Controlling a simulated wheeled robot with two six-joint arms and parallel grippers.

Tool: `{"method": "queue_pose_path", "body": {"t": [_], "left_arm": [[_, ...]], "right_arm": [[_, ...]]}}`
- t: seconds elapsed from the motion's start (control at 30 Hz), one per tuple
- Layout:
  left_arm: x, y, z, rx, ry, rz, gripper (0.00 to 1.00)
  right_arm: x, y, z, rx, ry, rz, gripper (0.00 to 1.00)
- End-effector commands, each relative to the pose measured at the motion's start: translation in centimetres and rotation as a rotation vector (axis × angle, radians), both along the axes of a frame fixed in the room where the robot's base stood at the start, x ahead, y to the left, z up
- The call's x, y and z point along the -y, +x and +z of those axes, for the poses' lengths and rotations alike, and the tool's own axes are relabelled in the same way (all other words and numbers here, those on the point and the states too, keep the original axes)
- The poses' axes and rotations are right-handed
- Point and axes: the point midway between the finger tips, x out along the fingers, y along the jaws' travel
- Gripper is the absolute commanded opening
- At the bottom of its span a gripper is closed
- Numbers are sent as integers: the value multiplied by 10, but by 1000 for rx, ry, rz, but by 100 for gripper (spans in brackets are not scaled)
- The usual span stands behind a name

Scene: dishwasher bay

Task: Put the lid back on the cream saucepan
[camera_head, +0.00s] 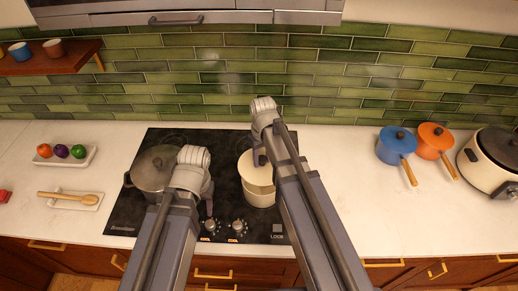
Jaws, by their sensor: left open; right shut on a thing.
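The cream saucepan (259,198) stands on the right part of the black cooktop, partly hidden by my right arm. Its cream lid (248,168) is at the top of the pan. My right gripper (259,159) is shut on the lid's knob, which is mostly hidden by the fingers. I cannot tell whether the lid rests on the rim or is held just above it. My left gripper (208,205) is open and empty over the cooktop, between the grey pot and the cream saucepan.
A grey lidded pot (152,169) stands on the cooktop (125,213) at left, close to my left arm. Blue (396,146) and orange (434,141) saucepans and a cream cooker (489,160) stand at right. A spoon tray (76,203) and a vegetable dish (64,158) lie at left.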

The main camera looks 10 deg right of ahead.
Motion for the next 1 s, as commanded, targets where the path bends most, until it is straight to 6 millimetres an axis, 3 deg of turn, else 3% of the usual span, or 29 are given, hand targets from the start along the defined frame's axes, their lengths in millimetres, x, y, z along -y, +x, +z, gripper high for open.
{"method": "queue_pose_path", "body": {"t": [0.37, 1.0], "left_arm": [[0, 0, -7, 0, 0, 0, 50], [0, 0, -61, 1, 0, -5, 50]], "right_arm": [[0, 0, -7, 0, 0, 0, 0], [0, 0, -61, 0, 0, 0, 0]]}}
